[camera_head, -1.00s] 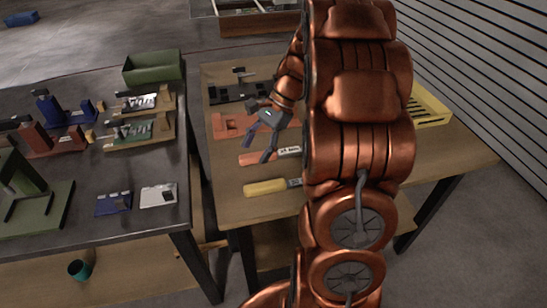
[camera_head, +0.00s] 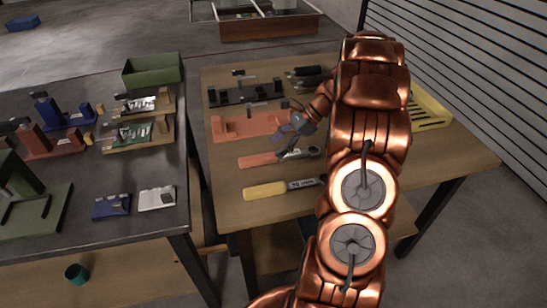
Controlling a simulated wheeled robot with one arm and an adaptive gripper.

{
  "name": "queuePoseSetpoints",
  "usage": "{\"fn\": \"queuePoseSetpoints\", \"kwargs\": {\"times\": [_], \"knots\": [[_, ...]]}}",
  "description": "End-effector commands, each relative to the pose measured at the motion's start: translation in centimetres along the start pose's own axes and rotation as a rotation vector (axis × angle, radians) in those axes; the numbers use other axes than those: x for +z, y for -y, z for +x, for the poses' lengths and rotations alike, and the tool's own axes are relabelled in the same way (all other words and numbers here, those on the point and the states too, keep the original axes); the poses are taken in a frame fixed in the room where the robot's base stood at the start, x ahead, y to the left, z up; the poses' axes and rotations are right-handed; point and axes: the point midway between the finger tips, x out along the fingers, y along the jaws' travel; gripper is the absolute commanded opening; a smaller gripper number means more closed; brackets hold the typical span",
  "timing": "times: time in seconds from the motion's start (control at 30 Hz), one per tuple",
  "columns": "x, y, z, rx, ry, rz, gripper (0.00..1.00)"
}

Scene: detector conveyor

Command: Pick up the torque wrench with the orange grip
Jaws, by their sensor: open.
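The torque wrench with the orange grip (camera_head: 257,160) lies on the wooden table, its grip to the left and its metal shaft and head to the right. My gripper (camera_head: 281,150) is open just above the wrench, over the part where the grip meets the shaft. The fingers hide a little of the wrench, and I cannot tell whether they touch it. A second wrench with a yellow grip (camera_head: 265,190) lies nearer on the same table, and my arm hides its right end.
An orange fixture (camera_head: 232,127) and a black fixture (camera_head: 233,97) stand behind the wrench. Dark tools (camera_head: 305,72) lie at the back. A yellow tray (camera_head: 430,112) is at the right. The dark table (camera_head: 75,205) at left holds several fixtures and a green bin (camera_head: 152,75).

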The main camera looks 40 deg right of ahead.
Motion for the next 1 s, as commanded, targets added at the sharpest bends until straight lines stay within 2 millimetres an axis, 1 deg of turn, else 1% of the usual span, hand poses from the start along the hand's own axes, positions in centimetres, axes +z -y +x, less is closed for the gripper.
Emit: {"fn": "queuePoseSetpoints", "kwargs": {"times": [0.13, 0.3, 0.4, 0.5, 0.7, 1.0], "knots": [[0.4, -0.6, 1.6, 0.007, 0.002, 0.001, 0.60], [0.4, -0.8, 3.7, 0.004, 0.001, 0.000, 0.60], [0.4, -0.8, 4.5, 0.004, 0.002, 0.001, 0.60], [0.3, -0.8, 4.8, 0.003, 0.002, 0.001, 0.60], [0.3, -0.7, 4.8, 0.002, 0.001, 0.000, 0.59], [0.3, -0.7, 4.8, 0.002, 0.000, -0.001, 0.28]]}}
